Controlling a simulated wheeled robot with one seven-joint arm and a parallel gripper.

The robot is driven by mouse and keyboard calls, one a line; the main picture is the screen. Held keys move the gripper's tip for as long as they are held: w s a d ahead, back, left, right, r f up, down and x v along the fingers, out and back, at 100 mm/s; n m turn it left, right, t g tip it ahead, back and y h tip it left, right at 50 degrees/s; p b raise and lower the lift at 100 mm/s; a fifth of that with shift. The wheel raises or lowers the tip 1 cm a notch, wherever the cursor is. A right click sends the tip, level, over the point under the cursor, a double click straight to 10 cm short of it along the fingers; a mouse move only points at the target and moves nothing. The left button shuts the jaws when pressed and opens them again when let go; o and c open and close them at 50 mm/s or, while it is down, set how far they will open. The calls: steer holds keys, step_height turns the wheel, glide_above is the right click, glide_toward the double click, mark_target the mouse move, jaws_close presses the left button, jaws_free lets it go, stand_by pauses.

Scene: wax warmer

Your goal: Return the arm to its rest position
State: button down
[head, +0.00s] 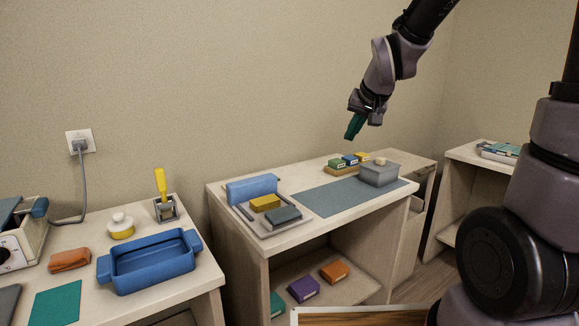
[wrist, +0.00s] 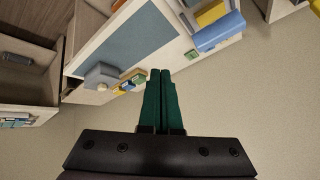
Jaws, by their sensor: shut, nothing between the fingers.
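My gripper (head: 354,126) hangs in the air in the head view, above and behind the middle table. Its green fingers point down and a little to the left. In the wrist view the two green fingers (wrist: 161,75) lie side by side, shut, with nothing between them. My arm reaches up out of the top of the head view. The gripper touches nothing.
The middle table (head: 300,232) holds a grey box (head: 379,175), small coloured blocks (head: 350,161), a grey-blue mat (head: 335,197) and a tray (head: 262,228). The left table carries a blue tub (head: 152,262) and a yellow-handled tool (head: 160,182). A wall stands behind.

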steer(key=s+d+r+m, duration=0.1)
steer(key=s+d+r, duration=0.3)
steer(key=s, duration=0.5)
steer(key=s+d+r+m, duration=0.1)
steer(key=s+d+r, duration=0.3)
steer(key=s, duration=0.6)
steer(key=shift+d+r, duration=0.4)
steer(key=shift+r, duration=0.3)
